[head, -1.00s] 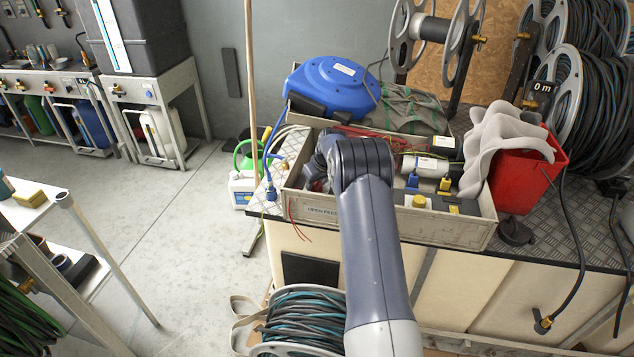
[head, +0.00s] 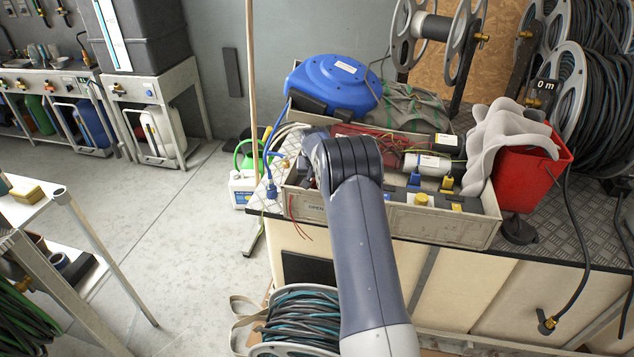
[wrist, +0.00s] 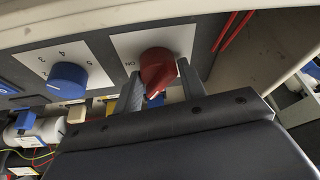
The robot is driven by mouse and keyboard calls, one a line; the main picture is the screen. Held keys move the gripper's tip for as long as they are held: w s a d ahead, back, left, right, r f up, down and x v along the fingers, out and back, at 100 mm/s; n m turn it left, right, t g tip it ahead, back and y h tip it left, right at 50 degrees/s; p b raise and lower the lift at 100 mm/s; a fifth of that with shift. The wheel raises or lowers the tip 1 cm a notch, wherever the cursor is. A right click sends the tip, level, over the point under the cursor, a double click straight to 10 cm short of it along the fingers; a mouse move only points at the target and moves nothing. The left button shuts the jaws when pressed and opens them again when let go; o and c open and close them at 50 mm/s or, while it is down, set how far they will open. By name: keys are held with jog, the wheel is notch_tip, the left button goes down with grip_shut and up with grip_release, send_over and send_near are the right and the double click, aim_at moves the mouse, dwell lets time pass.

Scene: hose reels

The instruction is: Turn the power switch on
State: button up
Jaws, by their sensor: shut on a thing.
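The power switch is a red rotary knob (wrist: 157,68) on a white plate marked "ON" at its left, in the upper middle of the wrist view. The knob's pointer ridge is tilted. My gripper (wrist: 158,84) is shut on the red knob, one finger on each side of it. In the head view my arm covers both the knob and my gripper, over the left part of the open grey box (head: 440,227).
Left of the switch is a blue numbered knob (wrist: 67,79). Blue and yellow connectors and a white cylinder (head: 428,164) lie in the box. A red bucket (head: 527,178) stands right, a blue reel (head: 334,86) behind. A hose reel (head: 301,320) sits below the bench.

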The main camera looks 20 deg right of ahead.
jog(key=m+h, duration=0.1)
jog(key=m, duration=0.1)
jog(key=m+g+b, duration=0.1)
jog(key=m, duration=0.2)
jog(key=shift+w+m+h, duration=0.1)
jog(key=shift+m+h, duration=0.2)
jog(key=shift+h, duration=0.1)
jog(key=m+g, duration=0.1)
jog(key=m, duration=0.1)
jog(key=m+g+h+p, duration=0.1)
jog(key=m, duration=0.2)
jog(key=shift+w+m, duration=0.1)
jog(key=shift+m, duration=0.2)
jog(key=o, duration=0.9)
jog(key=shift+o, duration=0.2)
jog(key=shift+a+r, duration=0.1)
jog(key=w+v, duration=0.1)
jog(key=v, duration=0.9)
jog(key=shift+s+r, duration=0.3)
jog(key=shift+s, duration=0.1)
